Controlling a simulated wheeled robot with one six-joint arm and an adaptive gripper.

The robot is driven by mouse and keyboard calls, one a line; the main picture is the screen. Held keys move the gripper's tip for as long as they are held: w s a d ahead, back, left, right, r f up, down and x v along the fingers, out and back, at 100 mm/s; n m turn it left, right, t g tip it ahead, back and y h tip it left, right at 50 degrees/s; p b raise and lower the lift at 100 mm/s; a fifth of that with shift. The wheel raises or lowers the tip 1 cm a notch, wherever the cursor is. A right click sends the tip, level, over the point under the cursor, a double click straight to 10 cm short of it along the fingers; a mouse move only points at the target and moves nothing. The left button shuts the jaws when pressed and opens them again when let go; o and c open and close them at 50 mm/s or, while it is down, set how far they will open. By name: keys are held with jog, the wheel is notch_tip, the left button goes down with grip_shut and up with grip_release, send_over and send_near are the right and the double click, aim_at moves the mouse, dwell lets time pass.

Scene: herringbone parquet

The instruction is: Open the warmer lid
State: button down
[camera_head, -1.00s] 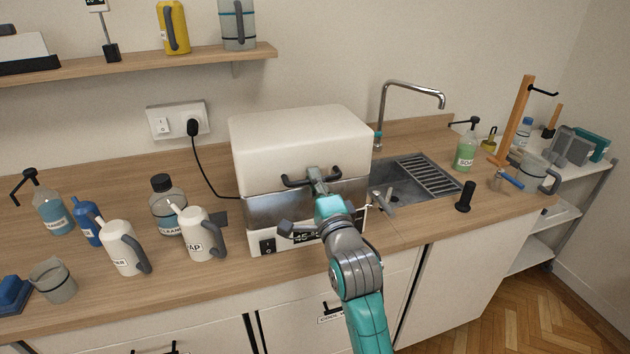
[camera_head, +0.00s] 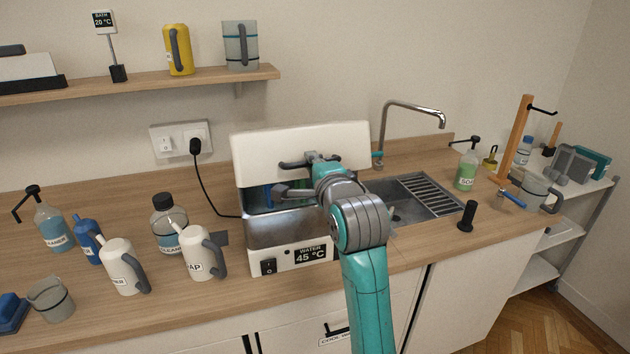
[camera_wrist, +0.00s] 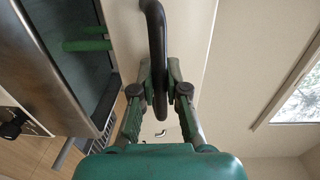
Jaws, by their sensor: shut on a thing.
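The warmer (camera_head: 285,232) is a steel and white box on the counter with a display reading "WATER 45 °C". Its white lid (camera_head: 265,150) stands tilted up at the back, and part of the inside shows at the front, with blue-green contents. My gripper (camera_head: 314,163) is shut on the dark lid handle (camera_head: 293,164). In the wrist view the fingers of my gripper (camera_wrist: 160,85) close around the handle bar (camera_wrist: 157,45), with the pale lid (camera_wrist: 190,40) behind it. A green rod-like part (camera_wrist: 88,45) shows inside the tank. My arm hides the warmer's right side.
A sink (camera_head: 410,200) with a tap (camera_head: 384,120) is to the right. Cleaner bottles and white jugs (camera_head: 120,265) stand to the left. A shelf (camera_head: 140,80) hangs on the wall above. A black cord runs from the warmer to the socket (camera_head: 180,138).

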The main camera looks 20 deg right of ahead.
aim_at(306, 136)
jog(key=shift+w+r, duration=0.45)
jog(key=shift+r, duration=0.3)
jog(key=shift+w+r, duration=0.45)
jog(key=shift+r, duration=0.25)
jog(key=shift+w+r, duration=0.45)
jog(key=shift+r, duration=0.3)
jog(key=c, duration=1.2)
grip_release()
jog(key=shift+s, duration=0.1)
jog(key=s, duration=1.2)
jog(key=shift+r, duration=0.25)
jog(key=shift+w, duration=0.1)
